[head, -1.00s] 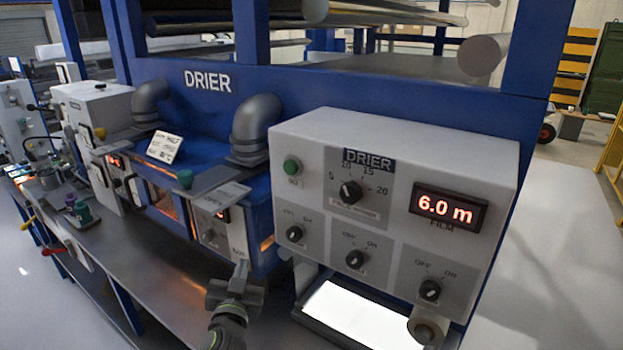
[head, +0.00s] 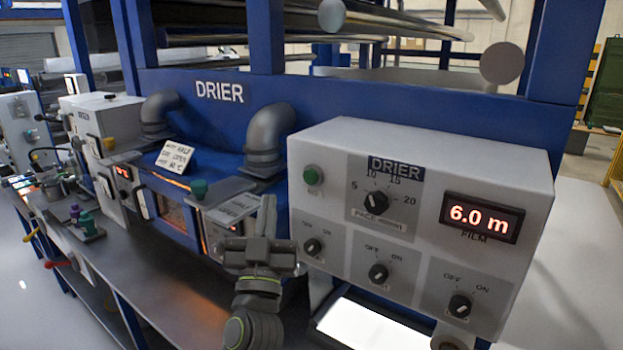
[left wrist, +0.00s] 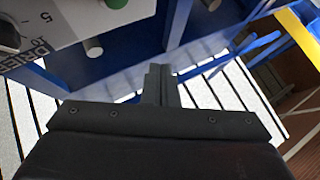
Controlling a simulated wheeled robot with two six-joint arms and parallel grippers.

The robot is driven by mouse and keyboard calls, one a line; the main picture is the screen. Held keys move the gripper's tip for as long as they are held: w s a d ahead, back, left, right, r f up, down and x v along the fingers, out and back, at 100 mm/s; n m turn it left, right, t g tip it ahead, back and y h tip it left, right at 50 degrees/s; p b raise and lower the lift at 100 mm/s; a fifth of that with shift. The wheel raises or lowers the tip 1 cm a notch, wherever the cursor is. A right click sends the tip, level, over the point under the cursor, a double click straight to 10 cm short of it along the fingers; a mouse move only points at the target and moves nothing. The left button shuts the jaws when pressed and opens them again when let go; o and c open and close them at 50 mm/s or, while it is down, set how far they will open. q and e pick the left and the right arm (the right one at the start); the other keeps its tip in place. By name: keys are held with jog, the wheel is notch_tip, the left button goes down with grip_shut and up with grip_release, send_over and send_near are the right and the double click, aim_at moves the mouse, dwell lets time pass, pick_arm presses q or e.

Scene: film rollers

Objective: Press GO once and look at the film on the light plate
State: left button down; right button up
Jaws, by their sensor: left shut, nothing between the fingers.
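The white DRIER control box (head: 420,230) fills the right of the head view. Its green GO button (head: 313,176) is at the upper left of the panel. The button also shows at the top edge of the left wrist view (left wrist: 116,3). My left gripper (head: 267,210) is shut and empty, pointing up, left of the box and below the button, apart from it. Its shut fingers show in the left wrist view (left wrist: 160,80). The lit light plate (head: 368,328) is below the box, partly cut by the frame edge. I cannot make out film on it. My right gripper is not seen.
The display (head: 480,217) reads 6.0 m. A pace dial (head: 377,202) and several OFF/ON knobs are on the panel. Grey bent pipes (head: 265,140) and a handwritten card (head: 174,156) stand on the blue drier. A grey bench (head: 150,270) runs left.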

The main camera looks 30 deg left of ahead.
pick_arm(q)
jog(key=shift+w, duration=0.15)
jog(key=b, duration=0.1)
send_near(310, 177)
jog(key=w+a+r, duration=0.3)
jog(key=a+r, duration=0.1)
jog(key=shift+d+r, duration=0.2)
dwell(0.9)
dwell(0.8)
jog(key=shift+w+b, duration=0.45)
jog(key=shift+b, duration=0.15)
